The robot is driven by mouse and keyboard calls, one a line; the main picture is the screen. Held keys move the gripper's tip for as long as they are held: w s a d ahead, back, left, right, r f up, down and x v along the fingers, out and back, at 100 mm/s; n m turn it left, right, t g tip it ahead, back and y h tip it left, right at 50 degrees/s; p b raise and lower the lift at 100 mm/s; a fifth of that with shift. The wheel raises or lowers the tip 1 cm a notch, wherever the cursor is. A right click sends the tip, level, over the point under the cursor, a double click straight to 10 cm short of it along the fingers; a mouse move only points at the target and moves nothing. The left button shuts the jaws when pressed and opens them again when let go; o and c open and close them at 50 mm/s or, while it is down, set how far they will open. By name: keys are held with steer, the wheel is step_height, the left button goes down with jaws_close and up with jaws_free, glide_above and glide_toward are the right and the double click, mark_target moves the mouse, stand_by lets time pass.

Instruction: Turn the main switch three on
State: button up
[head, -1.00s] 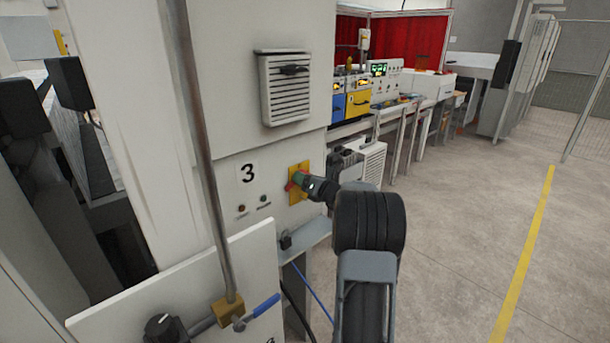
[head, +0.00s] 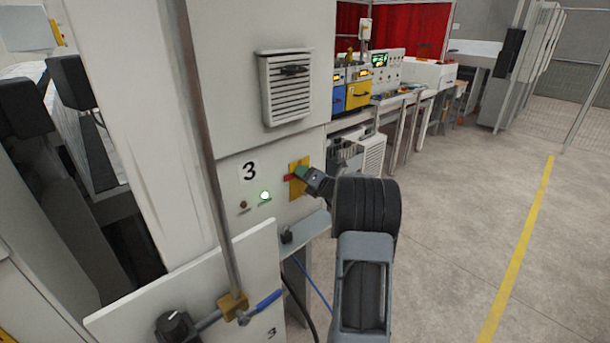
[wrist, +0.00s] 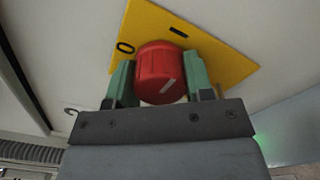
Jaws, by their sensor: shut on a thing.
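The main switch three is a red rotary knob (wrist: 157,66) on a yellow plate (wrist: 222,58) marked "O" and a bar. The white line on the knob is slanted up to the right in the wrist view. In the head view my gripper (head: 304,174) hides most of the knob. A lamp (head: 265,196) below the label glows green.
A dark, unlit lamp (head: 243,206) is left of the green one. A small ledge (head: 308,232) juts out below the switch. A vertical pipe with a blue-handled valve (head: 262,306) stands in front on the left. The floor at right is open.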

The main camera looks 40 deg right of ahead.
steer(key=o, duration=0.9)
steer(key=s+b, duration=0.1)
steer(key=s, duration=0.3)
steer(key=s+d+b, duration=0.1)
steer(key=s, duration=0.4)
steer(key=s+d+b, duration=0.1)
steer(key=s, duration=0.3)
steer(key=shift+s+b, duration=0.3)
steer(key=shift+s, duration=0.05)
